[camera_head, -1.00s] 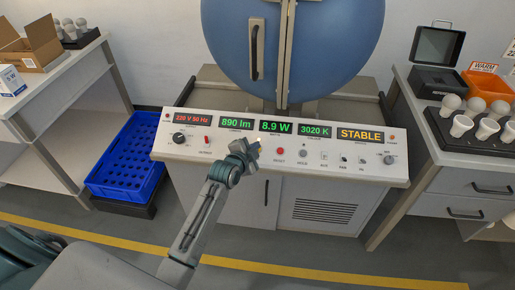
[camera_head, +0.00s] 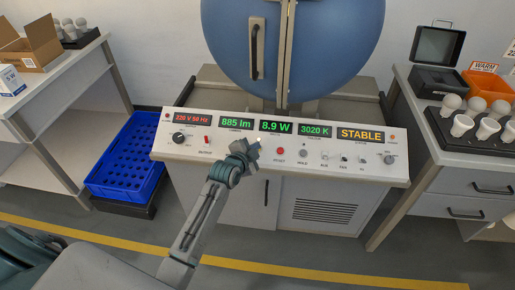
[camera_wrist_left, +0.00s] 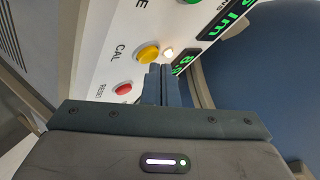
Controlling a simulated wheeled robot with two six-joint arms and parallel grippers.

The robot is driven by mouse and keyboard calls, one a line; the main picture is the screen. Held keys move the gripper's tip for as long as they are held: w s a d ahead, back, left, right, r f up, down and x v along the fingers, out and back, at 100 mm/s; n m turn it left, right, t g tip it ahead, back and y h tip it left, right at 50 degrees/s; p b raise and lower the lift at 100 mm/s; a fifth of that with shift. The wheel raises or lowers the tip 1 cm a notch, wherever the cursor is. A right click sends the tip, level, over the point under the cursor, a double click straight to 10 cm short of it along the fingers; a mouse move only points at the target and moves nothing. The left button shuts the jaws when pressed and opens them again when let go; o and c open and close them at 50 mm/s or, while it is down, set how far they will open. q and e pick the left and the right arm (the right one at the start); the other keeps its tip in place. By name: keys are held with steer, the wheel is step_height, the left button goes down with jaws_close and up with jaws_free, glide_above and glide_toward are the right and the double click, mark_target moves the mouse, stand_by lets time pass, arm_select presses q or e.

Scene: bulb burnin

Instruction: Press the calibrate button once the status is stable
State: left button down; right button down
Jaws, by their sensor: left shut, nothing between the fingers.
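The sloped white console panel (camera_head: 230,145) carries a status display (camera_head: 360,134) reading STABLE in amber. My left gripper (camera_head: 256,147) is shut and empty in front of the panel, left of the red reset button (camera_head: 281,152). In the left wrist view its closed fingertips (camera_wrist_left: 164,70) are close beside the yellow round button labelled CAL (camera_wrist_left: 148,53). I cannot tell whether they touch the panel. A small lit lamp (camera_wrist_left: 168,52) shows beside the yellow button. The gripper hides the calibrate button in the head view. My right gripper is not in view.
Other displays show 885 lm (camera_head: 237,122), 8.9 W (camera_head: 276,126) and 3020 K (camera_head: 315,131). A red switch (camera_head: 207,140) and several small controls line the panel. A large blue sphere (camera_head: 292,50) stands behind it. A blue crate (camera_head: 122,160) is at left.

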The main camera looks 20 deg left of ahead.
arm_select(q)
steer(key=shift+w+f+b, duration=0.15)
steer(key=shift+f+b, duration=0.15)
steer(key=shift+f, duration=0.1)
stand_by(0.4)
steer(key=shift+r, duration=0.1)
steer(key=shift+s+r+p, duration=0.35)
steer(key=shift+r+p, duration=0.3)
steer(key=shift+p, duration=0.3)
steer(key=r+p, duration=0.1)
steer(key=s+r+p, duration=0.1)
steer(key=r+p, duration=0.1)
steer(key=s+r+p, duration=0.1)
steer(key=p, duration=0.1)
steer(key=shift+s+d+r, duration=0.15)
steer(key=shift+d+r, duration=0.1)
steer(key=shift+d, duration=0.05)
stand_by(0.5)
